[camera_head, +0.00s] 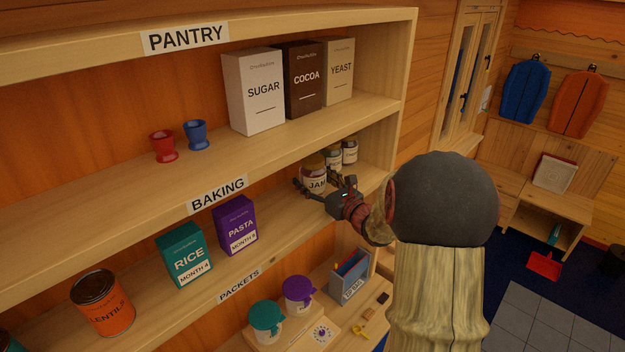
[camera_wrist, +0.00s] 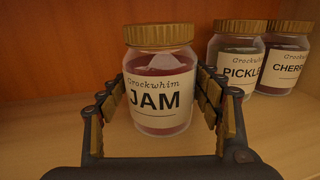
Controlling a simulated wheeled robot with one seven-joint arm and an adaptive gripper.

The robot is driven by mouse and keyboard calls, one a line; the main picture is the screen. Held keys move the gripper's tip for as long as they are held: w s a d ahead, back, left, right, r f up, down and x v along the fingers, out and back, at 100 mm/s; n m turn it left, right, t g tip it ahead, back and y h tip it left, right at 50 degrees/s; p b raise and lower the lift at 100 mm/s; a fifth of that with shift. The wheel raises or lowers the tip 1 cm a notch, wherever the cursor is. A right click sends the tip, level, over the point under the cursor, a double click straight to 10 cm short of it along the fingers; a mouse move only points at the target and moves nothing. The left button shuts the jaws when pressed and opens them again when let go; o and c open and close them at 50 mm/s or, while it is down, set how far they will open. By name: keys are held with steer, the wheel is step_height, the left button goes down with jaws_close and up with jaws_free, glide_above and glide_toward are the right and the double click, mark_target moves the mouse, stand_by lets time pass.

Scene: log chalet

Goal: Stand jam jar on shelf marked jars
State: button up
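The jam jar (camera_wrist: 160,85), glass with a gold lid, red contents and a JAM label, stands upright near the right end of the shelf carrying the packets. It also shows in the head view (camera_head: 313,178), partly behind my gripper. My gripper (camera_head: 327,187) is in front of the jar. In the wrist view my open gripper (camera_wrist: 160,88) has one finger on each side of the jar, with narrow gaps at the sides. No jars sign is visible; my arm hides part of the shelf edge.
A pickle jar (camera_wrist: 236,60) and a cherry jar (camera_wrist: 285,58) stand close to the right. On the same shelf, left, are a pasta box (camera_head: 235,225), rice box (camera_head: 185,255) and lentils can (camera_head: 103,303). The baking shelf (camera_head: 185,180) is above; the shelf between pasta and jam is clear.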

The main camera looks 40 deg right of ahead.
steer(key=shift+o, duration=1)
steer(key=shift+r, duration=0.1)
steer(key=shift+s+r, duration=0.1)
steer(key=s+b, duration=0.2)
steer(key=s, duration=0.9)
steer(key=shift+s+a, duration=0.15)
steer(key=shift+s, duration=0.25)
